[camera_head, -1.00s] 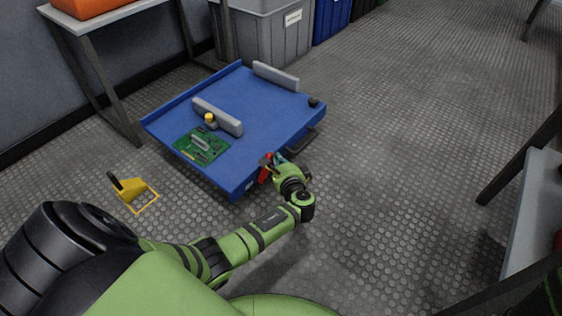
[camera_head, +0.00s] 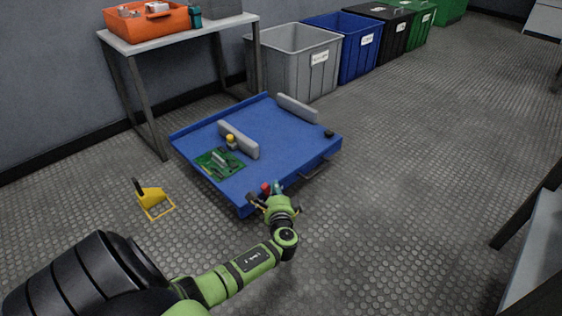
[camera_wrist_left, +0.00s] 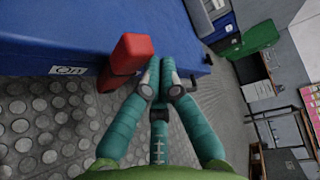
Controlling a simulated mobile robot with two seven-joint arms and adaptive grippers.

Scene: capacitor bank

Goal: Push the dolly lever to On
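The blue dolly (camera_head: 285,150) stands on the floor in the middle of the head view. Its red lever (camera_wrist_left: 128,56) sticks out from the dolly's side in the left wrist view. A small white label (camera_wrist_left: 68,70) with dark marks is on the blue side left of it. In the head view only a bit of the red lever (camera_head: 265,188) shows by the dolly's near edge. My left gripper (camera_head: 274,188) is beside it. In the left wrist view its teal fingers (camera_wrist_left: 162,66) are together, just right of the lever, with nothing between them. Contact with the lever is unclear. My right gripper is out of view.
A green circuit board (camera_head: 220,164) and grey bars lie on the dolly. A yellow floor piece (camera_head: 153,198) is to its left. A table (camera_head: 185,38) and several bins stand behind. The floor right of the dolly is clear.

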